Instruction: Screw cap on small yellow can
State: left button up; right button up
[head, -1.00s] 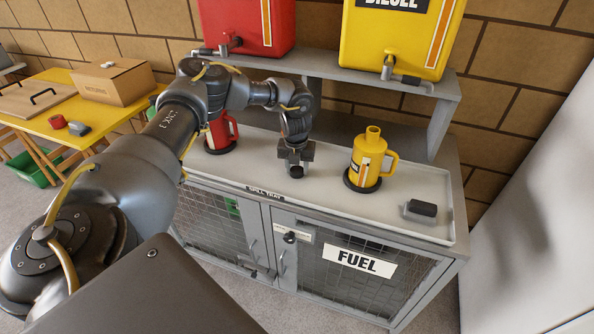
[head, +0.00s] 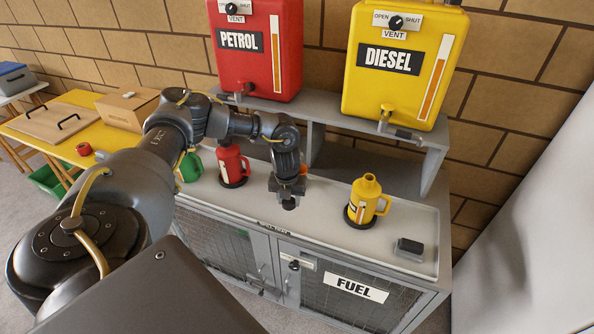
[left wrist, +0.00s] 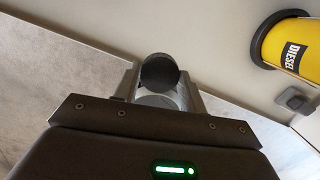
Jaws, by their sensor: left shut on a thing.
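The small yellow can (head: 359,213) stands upright on a round black base on the grey tray. Its spout is uncapped at the top. It also shows in the left wrist view (left wrist: 292,44), labelled DIESEL. My left gripper (head: 289,203) points down over the tray, left of the can and apart from it. It is shut on a dark round cap (left wrist: 158,72), which sits between the fingers in the left wrist view. In the head view the cap is hard to make out from the fingers. My right gripper is not in view.
A red can (head: 232,168) and a green can (head: 191,167) stand left of my gripper. A dark block (head: 409,248) lies on the tray (head: 330,206) at right. Red petrol (head: 255,70) and yellow diesel (head: 385,85) tanks stand behind on a shelf. The tray between gripper and yellow can is clear.

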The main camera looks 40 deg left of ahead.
pick_arm(q)
jog(key=s+r+p, duration=0.2)
jog(key=s+p, duration=0.2)
jog(key=s, duration=0.1)
jog(key=shift+s+d+r, duration=0.3)
jog(key=shift+s+d, duration=0.1)
jog(key=shift+d, duration=0.05)
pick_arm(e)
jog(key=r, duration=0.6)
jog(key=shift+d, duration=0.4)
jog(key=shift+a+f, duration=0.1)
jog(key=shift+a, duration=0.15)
